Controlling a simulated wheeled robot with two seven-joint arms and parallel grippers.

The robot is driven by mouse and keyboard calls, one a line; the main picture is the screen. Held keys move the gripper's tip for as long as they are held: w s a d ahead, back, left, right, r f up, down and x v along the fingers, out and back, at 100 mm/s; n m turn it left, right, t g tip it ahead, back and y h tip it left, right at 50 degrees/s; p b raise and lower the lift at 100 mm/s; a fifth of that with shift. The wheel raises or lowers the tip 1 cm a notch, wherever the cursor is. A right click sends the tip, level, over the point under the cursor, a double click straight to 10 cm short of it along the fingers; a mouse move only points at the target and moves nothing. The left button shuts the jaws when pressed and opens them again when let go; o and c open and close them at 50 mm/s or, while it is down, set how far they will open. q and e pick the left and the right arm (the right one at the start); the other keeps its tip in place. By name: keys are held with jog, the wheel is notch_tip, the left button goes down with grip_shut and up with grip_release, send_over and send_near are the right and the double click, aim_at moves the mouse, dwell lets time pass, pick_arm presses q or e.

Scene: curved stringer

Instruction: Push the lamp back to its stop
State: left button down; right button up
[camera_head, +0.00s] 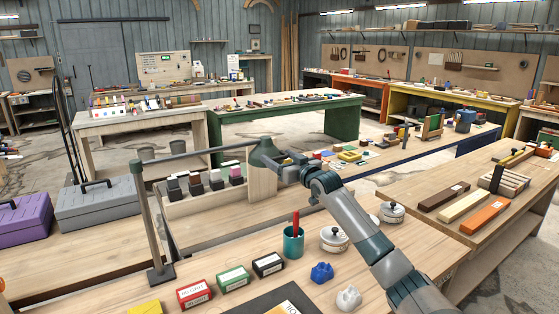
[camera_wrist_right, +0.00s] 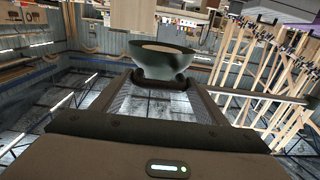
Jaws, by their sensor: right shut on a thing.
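The lamp (camera_head: 264,153) has a grey-green bell-shaped shade at the right end of a long, nearly level arm (camera_head: 205,153). The arm runs from a dark post (camera_head: 151,222) standing on the near bench at the left. My right gripper (camera_head: 284,162) comes in from the right and is shut on the lamp at its shade. In the right wrist view the shade (camera_wrist_right: 163,58) appears upside down, at the tips of the right gripper (camera_wrist_right: 160,84). I cannot make out the stop. My left gripper is not in view.
Under the lamp head stands an upright wooden panel (camera_head: 262,186) beside a rack with several dark blocks (camera_head: 215,180). On the near bench are a teal cup (camera_head: 293,243) with a red tool, lidded pots (camera_head: 334,238), coloured boxes (camera_head: 232,278) and a blue lump (camera_head: 321,272).

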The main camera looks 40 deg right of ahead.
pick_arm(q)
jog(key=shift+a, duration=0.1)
pick_arm(e)
jog(key=shift+d+r, duration=0.2)
jog(key=shift+r, duration=0.2)
jog(key=o, duration=1.4)
jog(key=shift+w, duration=0.1)
jog(key=shift+o, duration=0.4)
jog(key=shift+w+f, duration=0.4)
jog(key=shift+f, duration=0.05)
jog(key=shift+s+r, duration=0.1)
jog(key=shift+s, duration=0.2)
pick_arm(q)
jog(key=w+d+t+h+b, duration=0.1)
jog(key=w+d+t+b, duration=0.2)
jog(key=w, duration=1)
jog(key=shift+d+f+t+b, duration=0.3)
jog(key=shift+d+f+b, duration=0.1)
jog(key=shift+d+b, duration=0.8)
pick_arm(e)
jog(key=s+a, duration=0.2)
jog(key=s, duration=1.4)
jog(key=shift+s+a, duration=0.3)
jog(key=shift+a, duration=0.1)
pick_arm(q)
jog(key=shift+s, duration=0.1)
